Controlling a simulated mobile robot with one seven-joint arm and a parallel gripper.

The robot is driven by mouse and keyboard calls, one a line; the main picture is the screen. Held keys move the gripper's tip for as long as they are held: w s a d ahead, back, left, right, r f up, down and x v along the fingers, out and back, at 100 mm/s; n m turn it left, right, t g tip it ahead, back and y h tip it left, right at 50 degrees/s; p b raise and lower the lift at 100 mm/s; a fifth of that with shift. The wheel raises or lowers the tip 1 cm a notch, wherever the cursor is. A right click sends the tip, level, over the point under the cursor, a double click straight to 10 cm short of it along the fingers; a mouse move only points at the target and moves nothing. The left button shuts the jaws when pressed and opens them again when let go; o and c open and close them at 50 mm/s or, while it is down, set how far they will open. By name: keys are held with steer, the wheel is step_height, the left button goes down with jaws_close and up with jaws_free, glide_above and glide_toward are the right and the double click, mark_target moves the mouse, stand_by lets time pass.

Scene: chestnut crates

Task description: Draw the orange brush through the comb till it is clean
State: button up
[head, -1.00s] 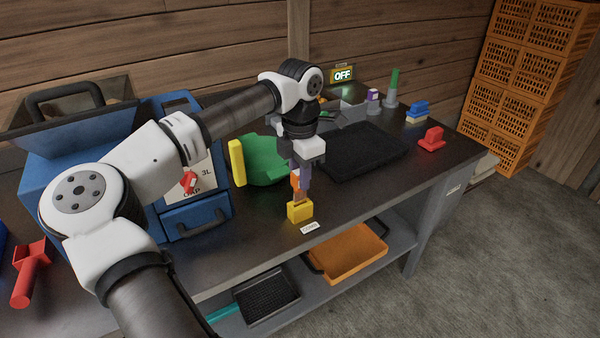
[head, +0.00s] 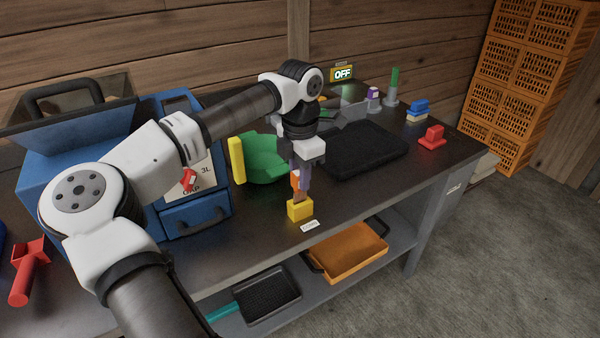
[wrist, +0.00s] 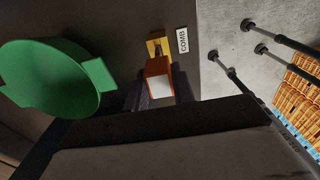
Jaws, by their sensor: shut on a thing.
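My gripper (head: 301,177) points down near the bench's front edge and is shut on the orange brush (head: 295,180). In the wrist view the brush (wrist: 159,82) shows an orange body with a pale end face between the dark fingers. The brush's lower end is at the yellow comb block (head: 300,210), which stands on the bench beside a white label. In the wrist view the comb (wrist: 158,44) is partly hidden behind the brush, next to the label reading COMB (wrist: 183,40). I cannot tell whether the bristles are clean.
A green pan (head: 264,160) with a yellow handle lies left of my gripper. A black tray (head: 365,150) lies behind to the right. A blue machine (head: 190,220) stands at left. A red block (head: 431,136) is at the right end. An orange tray (head: 348,252) sits below.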

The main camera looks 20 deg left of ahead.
steer(key=shift+f+b, duration=1.4)
steer(key=shift+f, duration=0.8)
steer(key=shift+r, duration=0.1)
steer(key=shift+r+p, duration=2.2)
steer(key=shift+r, duration=1.05)
